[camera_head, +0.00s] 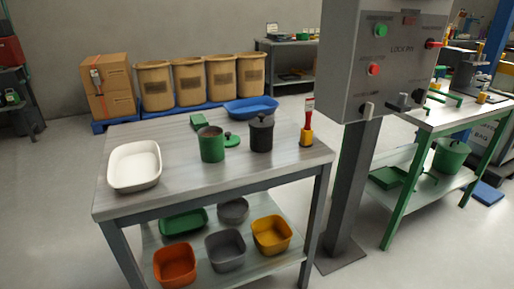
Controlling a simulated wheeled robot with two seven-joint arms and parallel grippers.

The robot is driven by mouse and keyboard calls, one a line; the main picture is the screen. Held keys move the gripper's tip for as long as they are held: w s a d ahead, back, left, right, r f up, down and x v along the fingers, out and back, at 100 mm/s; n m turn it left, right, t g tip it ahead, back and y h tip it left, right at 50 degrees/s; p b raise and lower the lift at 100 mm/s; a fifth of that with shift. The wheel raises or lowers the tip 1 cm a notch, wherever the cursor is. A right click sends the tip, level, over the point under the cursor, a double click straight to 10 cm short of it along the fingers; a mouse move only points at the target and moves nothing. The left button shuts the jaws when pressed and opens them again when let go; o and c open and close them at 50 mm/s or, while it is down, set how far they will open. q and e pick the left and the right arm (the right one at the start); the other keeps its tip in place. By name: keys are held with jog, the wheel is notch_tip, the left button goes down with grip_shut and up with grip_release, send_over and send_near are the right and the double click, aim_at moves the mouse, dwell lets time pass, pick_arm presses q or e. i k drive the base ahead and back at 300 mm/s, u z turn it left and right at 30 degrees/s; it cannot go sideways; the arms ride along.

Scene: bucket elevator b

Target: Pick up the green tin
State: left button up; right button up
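The green tin (211,146) stands upright and open-topped near the middle of the grey table (180,188). A small green lid with a knob (232,140) lies on the table just right of it. A dark lidded canister (261,135) stands farther right. Neither of my grippers shows in the head view.
A white tray (134,180) sits on the table's left. A grey control post (354,190) stands close right of the table. The table's front is clear.

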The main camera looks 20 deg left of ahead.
aim_at(210, 139)
jog(key=z, duration=0.5)
jog(key=i, duration=0.7)
jog(key=u, duration=1.45)
